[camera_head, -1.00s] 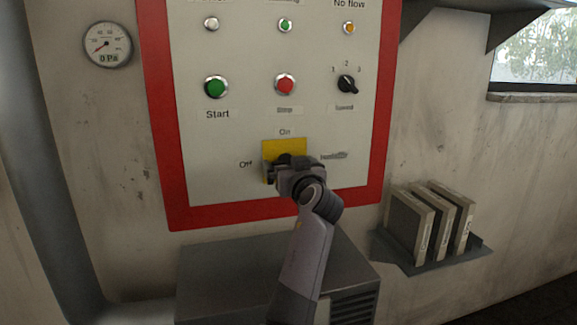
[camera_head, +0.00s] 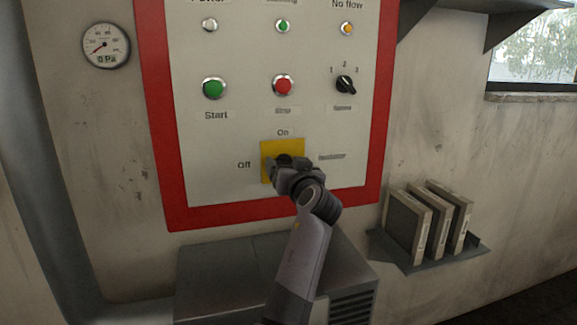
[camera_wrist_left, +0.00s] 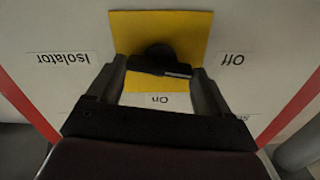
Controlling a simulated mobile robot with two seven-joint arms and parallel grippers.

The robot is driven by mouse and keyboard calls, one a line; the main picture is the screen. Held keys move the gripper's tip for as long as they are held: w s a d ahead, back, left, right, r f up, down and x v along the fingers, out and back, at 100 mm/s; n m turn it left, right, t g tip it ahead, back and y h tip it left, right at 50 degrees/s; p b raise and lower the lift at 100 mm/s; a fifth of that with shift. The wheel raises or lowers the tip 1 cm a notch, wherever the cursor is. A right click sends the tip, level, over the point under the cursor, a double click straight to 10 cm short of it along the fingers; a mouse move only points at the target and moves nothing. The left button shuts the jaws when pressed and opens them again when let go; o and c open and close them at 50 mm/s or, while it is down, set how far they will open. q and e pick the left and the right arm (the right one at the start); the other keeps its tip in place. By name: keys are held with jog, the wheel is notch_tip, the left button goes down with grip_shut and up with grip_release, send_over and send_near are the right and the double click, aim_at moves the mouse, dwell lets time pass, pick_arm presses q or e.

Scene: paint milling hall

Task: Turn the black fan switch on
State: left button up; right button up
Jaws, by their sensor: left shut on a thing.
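The black switch (camera_wrist_left: 158,62) sits on a yellow plate (camera_wrist_left: 190,25) on the panel. In the left wrist view, which is upside down, its handle lies crosswise, with a white mark at the end towards the "Off" label. My left gripper (camera_wrist_left: 158,72) is shut on the handle, one finger at each end. In the head view my left gripper (camera_head: 280,166) covers most of the switch, and the yellow plate (camera_head: 292,148) shows above it. The label "On" is above the plate and "Off" left of it. My right gripper is not in view.
The red-framed panel (camera_head: 240,130) also carries a green Start button (camera_head: 214,87), a red Stop button (camera_head: 283,85) and a black selector knob (camera_head: 346,85). A grey cabinet (camera_head: 215,275) stands below. A shelf with binders (camera_head: 408,228) is at right. A gauge (camera_head: 106,45) reads 0 Pa.

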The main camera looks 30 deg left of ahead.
pick_arm(q)
jog(key=shift+w+f+m+p, duration=0.1)
jog(key=shift+m+p, duration=1.8)
jog(key=shift+m, duration=6.2)
jog(key=o, duration=1)
jog(key=shift+c, duration=0.2)
jog(key=shift+d, duration=0.1)
jog(key=b+v, duration=0.1)
jog(key=v, duration=0.6)
